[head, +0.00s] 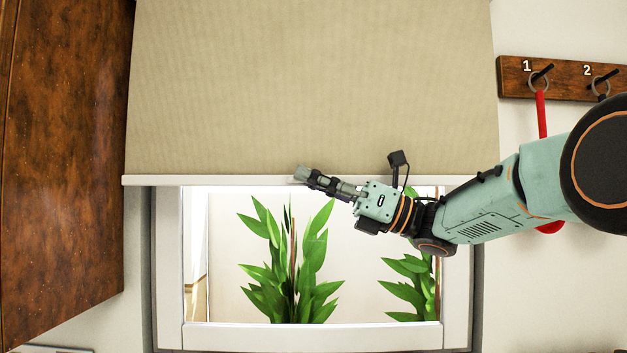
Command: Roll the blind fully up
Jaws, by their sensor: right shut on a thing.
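The beige blind (310,80) hangs over the upper part of the window (300,335). Below the bar the window pane is uncovered. My right gripper (301,173) reaches in from the right, with its fingertips at the middle of the bottom bar. It is shut on the bar. The fingers hide a short piece of the bar. The top of the blind is out of the picture. My left gripper is not in view.
A dark wooden cabinet side (60,180) stands close at the left. At the right, a wooden hook rail (560,78) numbered 1 and 2 holds a red item (541,115), partly behind my right arm. Green plants (290,265) show through the window.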

